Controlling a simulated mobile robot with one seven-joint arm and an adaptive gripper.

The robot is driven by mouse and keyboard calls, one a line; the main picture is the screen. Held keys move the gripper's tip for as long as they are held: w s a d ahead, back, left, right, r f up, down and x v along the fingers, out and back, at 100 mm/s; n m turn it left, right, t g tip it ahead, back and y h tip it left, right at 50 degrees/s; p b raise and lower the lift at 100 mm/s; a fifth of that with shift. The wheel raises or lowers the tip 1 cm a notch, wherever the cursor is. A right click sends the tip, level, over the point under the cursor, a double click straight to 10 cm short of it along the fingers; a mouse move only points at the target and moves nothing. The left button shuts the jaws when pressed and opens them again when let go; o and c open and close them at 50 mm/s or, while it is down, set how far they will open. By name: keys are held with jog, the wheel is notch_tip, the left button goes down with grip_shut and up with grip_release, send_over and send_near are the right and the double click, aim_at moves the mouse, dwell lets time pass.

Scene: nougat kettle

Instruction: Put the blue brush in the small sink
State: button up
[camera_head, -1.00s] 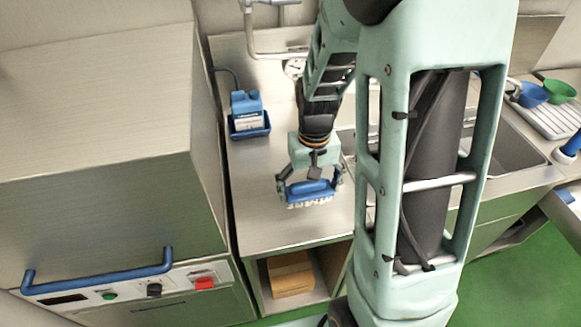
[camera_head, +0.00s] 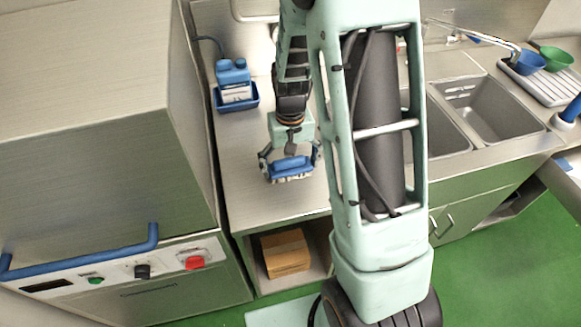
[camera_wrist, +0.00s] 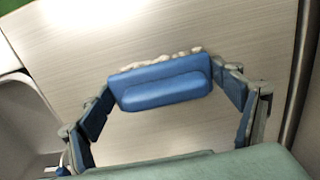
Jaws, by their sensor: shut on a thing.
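The blue brush (camera_head: 291,167) has a blue back and pale bristles pointing down. My gripper (camera_head: 290,168) is shut on it, with one finger at each end, over the steel counter left of the sinks. In the wrist view the brush (camera_wrist: 161,84) lies between the two finger pads (camera_wrist: 163,96). I cannot tell how far the bristles are above the counter. Two sink basins show to the right: one basin (camera_head: 492,108) is in clear view, and the other (camera_head: 447,128) is partly hidden behind my arm.
A large steel machine (camera_head: 90,120) rises on the left. A drainboard (camera_head: 553,98) with a blue scoop (camera_head: 528,62) and a green scoop (camera_head: 555,57) is at the right.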

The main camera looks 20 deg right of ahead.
jog(key=shift+f, duration=0.1)
jog(key=o, duration=1)
jog(key=shift+o, duration=0.2)
